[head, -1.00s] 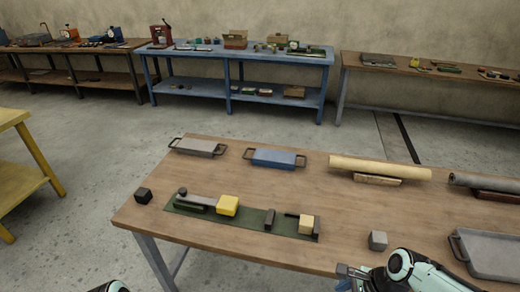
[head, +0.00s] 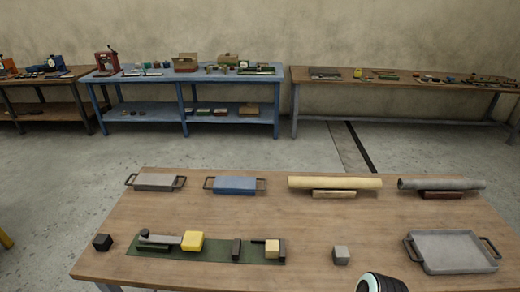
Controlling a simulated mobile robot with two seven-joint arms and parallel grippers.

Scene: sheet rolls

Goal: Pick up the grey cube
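The grey cube (head: 341,255) sits on the wooden table (head: 310,215), near its front edge. It stands by itself, between the green mat and the grey tray, with nothing touching it. Part of my arm shows at the bottom edge, just right of and nearer than the cube; no fingers show on it. Neither of my grippers is in view.
A green mat (head: 215,249) left of the cube holds a yellow block (head: 193,241) and smaller pieces. A black cube (head: 102,242) is at far left. A grey tray (head: 453,252) is at right. Behind lie a cream roll (head: 335,183) and a grey roll (head: 441,184). The table's middle is clear.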

